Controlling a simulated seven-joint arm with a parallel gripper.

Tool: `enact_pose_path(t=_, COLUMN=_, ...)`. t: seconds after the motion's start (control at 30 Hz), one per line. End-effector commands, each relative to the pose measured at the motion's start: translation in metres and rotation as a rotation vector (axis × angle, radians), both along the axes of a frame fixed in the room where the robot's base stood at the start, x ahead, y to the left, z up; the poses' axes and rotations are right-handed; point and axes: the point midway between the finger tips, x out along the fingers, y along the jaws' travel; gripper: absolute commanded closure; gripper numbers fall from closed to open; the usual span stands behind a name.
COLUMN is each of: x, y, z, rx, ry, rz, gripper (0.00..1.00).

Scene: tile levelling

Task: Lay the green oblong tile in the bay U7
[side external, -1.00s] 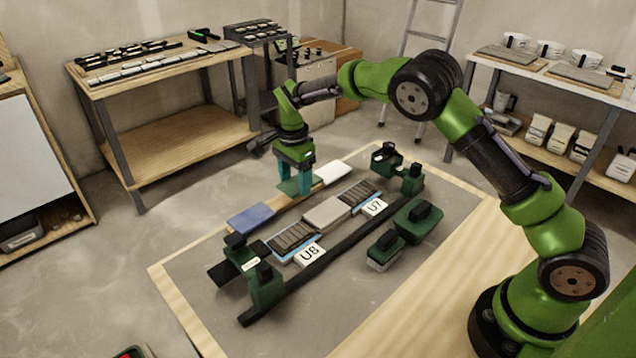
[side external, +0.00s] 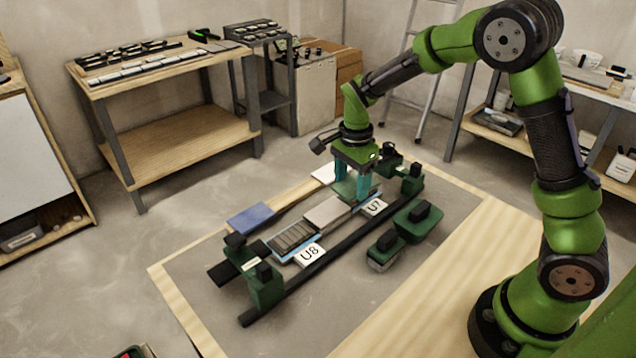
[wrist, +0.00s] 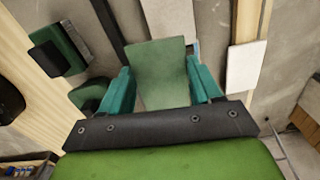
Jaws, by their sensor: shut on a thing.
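My gripper (side external: 354,182) is shut on the green oblong tile (wrist: 160,72), with a teal finger on either side of it. In the side external view the tile (side external: 346,187) is held flat over the bay U7, whose white label (side external: 375,207) shows just in front. The tile and fingers hide most of the bay's ribbed bed. I cannot tell whether the tile touches the bed. The bay U8 (side external: 292,238) is to the left, its ribbed bed bare, with its label (side external: 309,254) in front.
A grey-beige tile (side external: 327,212) lies between the two bays. A blue tile (side external: 252,218) and a white tile (side external: 323,173) lie on the wooden strip behind. Dark rails (side external: 318,272) and green clamp blocks (side external: 267,287) flank the row. Green-handled tools (side external: 413,217) stand at right.

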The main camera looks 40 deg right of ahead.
Motion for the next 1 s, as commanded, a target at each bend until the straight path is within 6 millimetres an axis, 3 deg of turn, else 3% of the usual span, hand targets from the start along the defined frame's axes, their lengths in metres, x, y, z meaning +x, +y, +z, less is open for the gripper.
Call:
enact_pose_path(t=0.03, x=0.008, y=-0.016, z=0.006, rx=-0.001, ry=-0.004, rz=-0.012, gripper=0.54)
enact_pose_path(t=0.17, x=0.022, y=-0.043, z=0.023, rx=-0.001, ry=-0.003, rz=0.009, gripper=0.54)
enact_pose_path(t=0.33, x=0.027, y=-0.045, z=0.032, rx=0.006, ry=0.015, rz=0.078, gripper=0.54)
enact_pose_path(t=1.0, x=0.025, y=-0.044, z=-0.028, rx=0.007, ry=0.019, rz=0.083, gripper=0.54)
